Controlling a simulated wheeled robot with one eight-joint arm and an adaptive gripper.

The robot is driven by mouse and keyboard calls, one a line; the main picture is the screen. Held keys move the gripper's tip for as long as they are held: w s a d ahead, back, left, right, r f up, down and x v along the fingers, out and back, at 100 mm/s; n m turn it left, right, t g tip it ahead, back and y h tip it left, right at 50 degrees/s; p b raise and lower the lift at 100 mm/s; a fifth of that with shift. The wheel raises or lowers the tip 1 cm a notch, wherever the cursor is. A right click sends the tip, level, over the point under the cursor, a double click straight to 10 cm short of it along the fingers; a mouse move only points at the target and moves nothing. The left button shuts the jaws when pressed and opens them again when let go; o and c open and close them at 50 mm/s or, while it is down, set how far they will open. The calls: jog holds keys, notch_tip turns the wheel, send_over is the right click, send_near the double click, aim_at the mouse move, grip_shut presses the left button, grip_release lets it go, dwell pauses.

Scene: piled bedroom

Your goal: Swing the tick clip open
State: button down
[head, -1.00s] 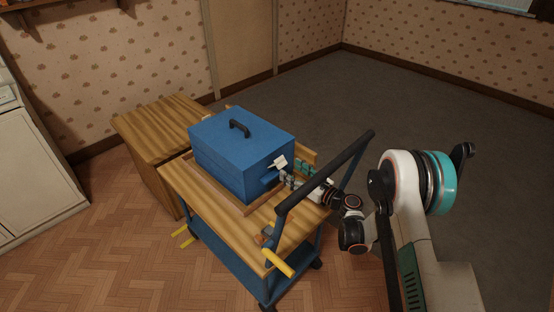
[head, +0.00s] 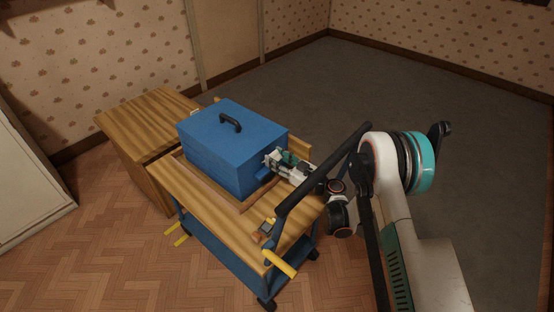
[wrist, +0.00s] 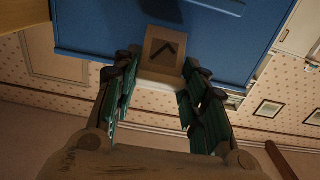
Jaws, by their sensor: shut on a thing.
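The tick clip (wrist: 165,48) is a tan plate with a dark angled mark on the face of the blue box (wrist: 100,28). In the wrist view it lies between my gripper's fingertips (wrist: 160,62), which close on its two sides. In the head view the blue box (head: 230,148) stands on the trolley top, its black-handled lid down. My gripper (head: 271,160) reaches the box's right-hand face from the right and covers most of the clip there.
The wooden trolley top (head: 187,205) has a raised edge and a dark push bar (head: 325,168) close to my arm. Small yellow and grey items (head: 268,228) lie near its front corner. A wooden cabinet (head: 150,120) stands behind left. Grey floor (head: 330,85) beyond is clear.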

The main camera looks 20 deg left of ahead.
jog(key=shift+s+d+f+t+y, duration=0.1)
jog(key=shift+d+f+t+y, duration=0.2)
jog(key=shift+y, duration=0.4)
jog(key=shift+a+f, duration=0.1)
jog(key=c, duration=1)
grip_release()
jog(key=shift+o, duration=0.2)
notch_tip(320, 180, up, 10)
